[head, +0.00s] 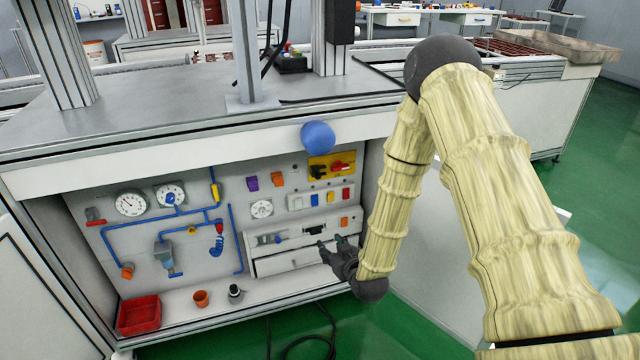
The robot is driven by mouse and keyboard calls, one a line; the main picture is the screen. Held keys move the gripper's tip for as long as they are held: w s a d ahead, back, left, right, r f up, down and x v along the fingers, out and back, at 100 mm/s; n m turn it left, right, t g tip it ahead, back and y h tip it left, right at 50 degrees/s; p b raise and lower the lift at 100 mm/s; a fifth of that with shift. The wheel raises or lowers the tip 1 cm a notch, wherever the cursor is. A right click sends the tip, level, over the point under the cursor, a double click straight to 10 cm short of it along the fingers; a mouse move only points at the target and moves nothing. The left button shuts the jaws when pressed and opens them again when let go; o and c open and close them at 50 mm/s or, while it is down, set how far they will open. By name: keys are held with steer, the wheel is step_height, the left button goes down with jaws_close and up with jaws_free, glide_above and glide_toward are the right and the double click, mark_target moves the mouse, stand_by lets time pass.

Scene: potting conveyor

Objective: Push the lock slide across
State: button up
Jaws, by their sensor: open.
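A light grey unit (262,243) is set low on the panel, with a shallow recess above a white drawer front (290,262). In the recess is a small blue-grey fitting (271,238) at the left and a dark fitting (312,229) at the right. I cannot tell for sure which of them is the lock slide. My gripper (329,241) is dark and open, with its fingers pointing at the right end of this unit. The fingers look empty. Whether they touch anything is unclear. My gripper hides part of the unit's right end.
The panel also carries gauges (131,203), blue pipes (120,228), a white dial (261,208), coloured switches (330,197) and a yellow plate (331,167). A red bin (139,315) and an orange cup (201,298) stand on the ledge below. A blue ball (318,136) sits above.

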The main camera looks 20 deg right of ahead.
mark_target(319, 177)
steer(key=w+d+r+t, duration=0.35)
steer(key=w+r, duration=0.45)
steer(key=r, duration=0.3)
steer(key=shift+n+t, duration=0.3)
steer(key=shift+t, duration=0.05)
steer(key=w+b, duration=0.1)
steer(key=w, duration=0.2)
steer(key=w+a+b, duration=0.1)
steer(key=w, duration=0.3)
steer(key=w+b, duration=0.1)
steer(key=w, duration=0.2)
steer(key=shift+w+a+r, duration=0.2)
steer(key=shift+w+r, duration=0.1)
steer(key=shift+w, duration=0.1)
steer(key=shift+c, duration=0.4)
jaws_close()
